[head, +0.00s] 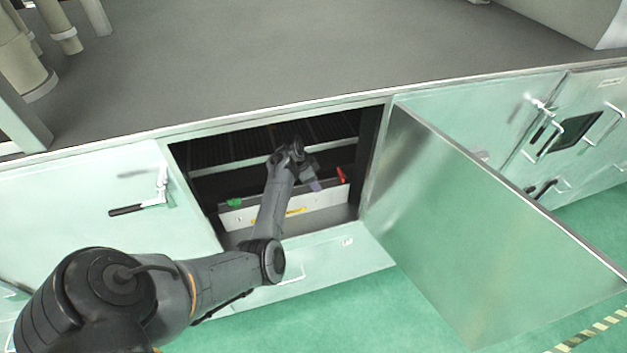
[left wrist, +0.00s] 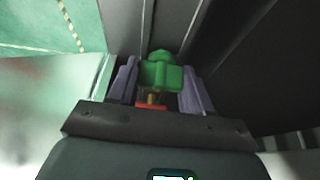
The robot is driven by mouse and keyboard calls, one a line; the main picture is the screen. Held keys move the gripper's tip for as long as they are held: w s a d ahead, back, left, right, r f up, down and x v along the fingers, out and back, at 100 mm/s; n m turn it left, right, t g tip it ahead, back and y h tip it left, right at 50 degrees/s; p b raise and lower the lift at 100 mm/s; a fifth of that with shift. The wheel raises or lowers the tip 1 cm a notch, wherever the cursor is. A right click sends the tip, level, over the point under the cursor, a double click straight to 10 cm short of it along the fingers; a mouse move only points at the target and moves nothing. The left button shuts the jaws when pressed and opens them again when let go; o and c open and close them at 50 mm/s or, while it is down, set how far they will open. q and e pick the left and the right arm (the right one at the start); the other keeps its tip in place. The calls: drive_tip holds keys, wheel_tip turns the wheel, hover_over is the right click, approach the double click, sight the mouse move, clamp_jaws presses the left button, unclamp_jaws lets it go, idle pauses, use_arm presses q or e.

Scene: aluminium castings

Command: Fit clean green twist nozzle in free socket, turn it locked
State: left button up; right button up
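My left gripper (head: 315,184) reaches through the open hatch, in front of the pale bar inside. In the left wrist view its two lavender fingers (left wrist: 160,88) stand on either side of a green nozzle (left wrist: 161,73) and appear shut on it. A small red and tan part (left wrist: 150,102) shows below the green, between the fingers; I cannot tell what it belongs to. In the head view this held nozzle is hidden by the gripper. Another green piece (head: 234,202) sits at the left end of the bar. No free socket can be made out. My right gripper is not in view.
The pale bar (head: 240,217) carries a red piece (head: 341,174) at its right end and a yellow mark (head: 265,221). A large open door (head: 470,220) stands right of the hatch. Dark slatted racks (head: 235,146) lie behind.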

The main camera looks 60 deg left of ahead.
use_arm(q)
drive_tip(key=o, duration=0.4)
drive_tip(key=shift+o, duration=0.2)
drive_tip(key=shift+r, duration=0.1)
drive_tip(key=v, duration=1)
drive_tip(key=shift+s+r, duration=0.2)
drive_tip(key=shift+r, duration=0.1)
drive_tip(key=shift+c, duration=0.3)
